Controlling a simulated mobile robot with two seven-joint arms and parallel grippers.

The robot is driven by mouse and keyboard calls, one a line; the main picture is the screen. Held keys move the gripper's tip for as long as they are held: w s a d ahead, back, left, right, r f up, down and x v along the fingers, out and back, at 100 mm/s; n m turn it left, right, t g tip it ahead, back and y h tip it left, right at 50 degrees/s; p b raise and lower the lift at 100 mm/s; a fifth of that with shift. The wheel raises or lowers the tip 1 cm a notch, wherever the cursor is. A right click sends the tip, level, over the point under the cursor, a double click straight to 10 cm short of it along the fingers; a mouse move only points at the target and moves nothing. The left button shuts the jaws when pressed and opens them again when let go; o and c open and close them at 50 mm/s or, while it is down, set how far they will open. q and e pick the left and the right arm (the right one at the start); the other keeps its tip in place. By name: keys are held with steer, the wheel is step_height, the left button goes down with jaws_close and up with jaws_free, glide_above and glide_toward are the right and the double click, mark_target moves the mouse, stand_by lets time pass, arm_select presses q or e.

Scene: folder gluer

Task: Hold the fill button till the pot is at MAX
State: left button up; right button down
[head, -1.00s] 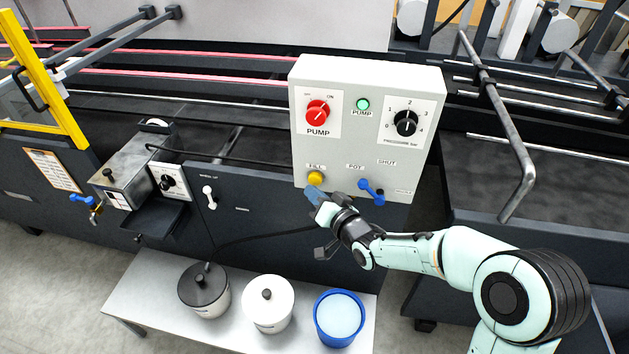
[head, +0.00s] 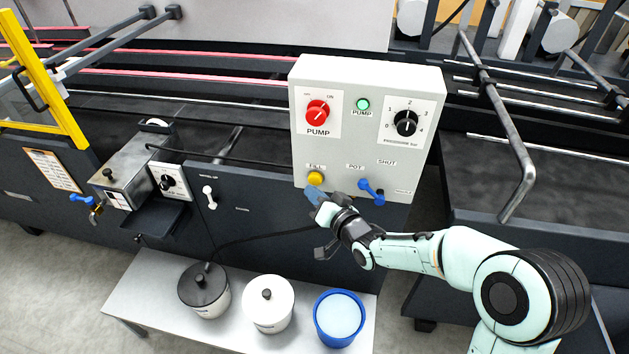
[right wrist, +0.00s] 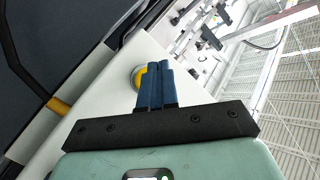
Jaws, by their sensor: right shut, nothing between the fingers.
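The yellow fill button (head: 315,178) sits at the lower left of the pale control box (head: 350,150). My right gripper (head: 312,193) is shut and empty, its blue fingertips just below and in front of the button. In the right wrist view the shut fingers (right wrist: 155,72) cover part of the yellow button (right wrist: 138,76); I cannot tell whether they touch it. A steel box (head: 130,165) with a blue-handled tap is mounted at the left; no MAX mark or level is readable. My left gripper is out of view.
The box also carries a red pump switch (head: 318,110), a green lamp (head: 363,104), a black pressure knob (head: 405,122) and a blue pot lever (head: 370,190). Below, a bench (head: 150,285) holds a dark-lidded pot (head: 204,290), a white-lidded pot (head: 267,305) and a blue bucket (head: 318,330).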

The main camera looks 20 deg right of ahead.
steer(key=shift+w+d, duration=0.1)
steer(key=shift+w+d, duration=0.15)
steer(key=shift+w, duration=0.1)
steer(key=shift+w+d, duration=0.35)
steer(key=shift+w, duration=0.05)
stand_by(1.8)
steer(key=shift+s+a+b, duration=0.6)
steer(key=shift+s+b, duration=0.1)
steer(key=shift+s, duration=0.05)
steer(key=shift+s+a+b, duration=0.6)
steer(key=shift+s+a, duration=0.2)
steer(key=shift+s, duration=0.2)
steer(key=shift+s+a+b, duration=0.6)
steer(key=shift+s+a, duration=0.15)
steer(key=shift+s, duration=0.25)
